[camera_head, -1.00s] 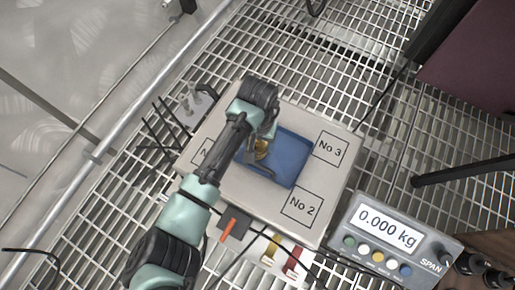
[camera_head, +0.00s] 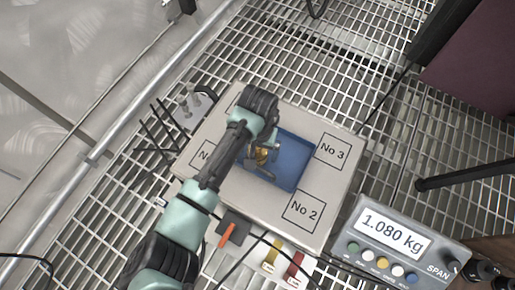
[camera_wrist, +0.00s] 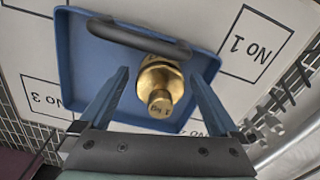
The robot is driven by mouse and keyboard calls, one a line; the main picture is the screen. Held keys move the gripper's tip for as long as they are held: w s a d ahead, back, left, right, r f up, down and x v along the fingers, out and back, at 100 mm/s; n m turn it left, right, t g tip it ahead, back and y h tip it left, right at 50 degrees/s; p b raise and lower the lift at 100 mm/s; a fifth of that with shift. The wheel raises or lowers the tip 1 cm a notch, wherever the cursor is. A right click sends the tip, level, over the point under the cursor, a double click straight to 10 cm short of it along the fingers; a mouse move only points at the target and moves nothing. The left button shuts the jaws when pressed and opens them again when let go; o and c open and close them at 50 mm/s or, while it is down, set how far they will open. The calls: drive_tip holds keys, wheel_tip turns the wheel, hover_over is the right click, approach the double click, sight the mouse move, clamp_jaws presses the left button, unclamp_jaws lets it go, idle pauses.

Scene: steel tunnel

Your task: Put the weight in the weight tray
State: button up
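The brass weight (camera_wrist: 160,85), marked 1 kg, stands in the blue weight tray (camera_wrist: 82,72) in the wrist view. In the head view the weight (camera_head: 262,155) shows partly behind my gripper, inside the blue tray (camera_head: 290,160). My gripper (camera_wrist: 160,78) has its two fingers spread wide, one on each side of the weight, with gaps between them and the brass. In the head view my gripper (camera_head: 258,150) is over the tray, its fingers partly hidden by the wrist.
The tray sits on a pale box (camera_head: 255,207) with numbered squares. A scale display (camera_head: 393,235) reads 1.080 kg at the lower right. Upright pegs (camera_head: 188,103) stand left of the box. Colored tags (camera_head: 283,262) lie in front, on a steel grating floor.

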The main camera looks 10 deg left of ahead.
wheel_tip(320, 180, up, 12)
drive_tip(key=p, duration=1)
drive_tip(key=shift+r, duration=0.2)
